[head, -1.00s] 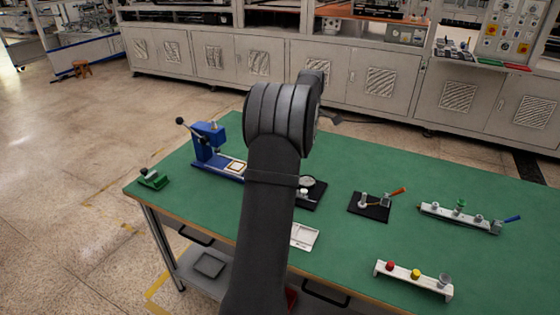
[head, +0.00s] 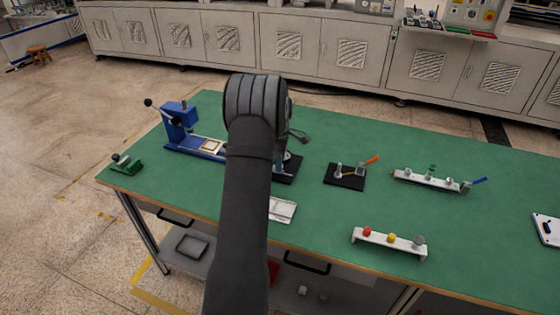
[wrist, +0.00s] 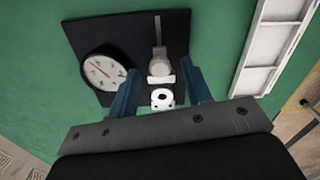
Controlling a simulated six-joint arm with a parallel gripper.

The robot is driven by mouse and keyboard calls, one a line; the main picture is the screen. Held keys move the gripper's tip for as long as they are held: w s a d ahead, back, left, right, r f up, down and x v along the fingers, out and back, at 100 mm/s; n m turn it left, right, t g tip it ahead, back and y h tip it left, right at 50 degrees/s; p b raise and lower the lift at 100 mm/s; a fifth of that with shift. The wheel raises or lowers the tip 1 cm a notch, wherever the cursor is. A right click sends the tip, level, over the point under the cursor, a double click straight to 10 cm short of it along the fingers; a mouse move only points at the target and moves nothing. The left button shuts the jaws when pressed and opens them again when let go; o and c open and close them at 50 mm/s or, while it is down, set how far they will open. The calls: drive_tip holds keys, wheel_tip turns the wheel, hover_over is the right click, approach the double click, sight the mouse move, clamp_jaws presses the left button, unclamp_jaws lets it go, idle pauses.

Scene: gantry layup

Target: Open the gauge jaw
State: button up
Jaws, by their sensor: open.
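The gauge has a round white dial (wrist: 103,70) with a red needle, on a black base plate (wrist: 186,22) in the wrist view. A grey rounded jaw piece (wrist: 160,65) on a thin stem and a white ring-shaped part (wrist: 162,98) are to the right of the dial. My gripper (wrist: 160,78) is open, with one blue finger on each side of these parts. I cannot tell whether the fingers touch them. In the head view the gauge's black base (head: 288,172) shows partly, with my arm hiding the rest and the gripper.
A white tray (head: 283,210) lies in front of the gauge; it also shows in the wrist view (wrist: 270,45). A blue press (head: 178,118) stands to the left. A black plate with an orange lever (head: 345,176) and white racks (head: 388,244) are to the right on the green table.

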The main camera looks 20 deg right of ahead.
drive_tip(key=shift+f, duration=0.25)
clamp_jaws()
drive_tip(key=shift+s+d, duration=0.6)
drive_tip(key=shift+d, duration=0.05)
unclamp_jaws()
drive_tip(key=shift+r, duration=0.1)
wheel_tip(320, 180, up, 17)
drive_tip(key=shift+r, duration=0.15)
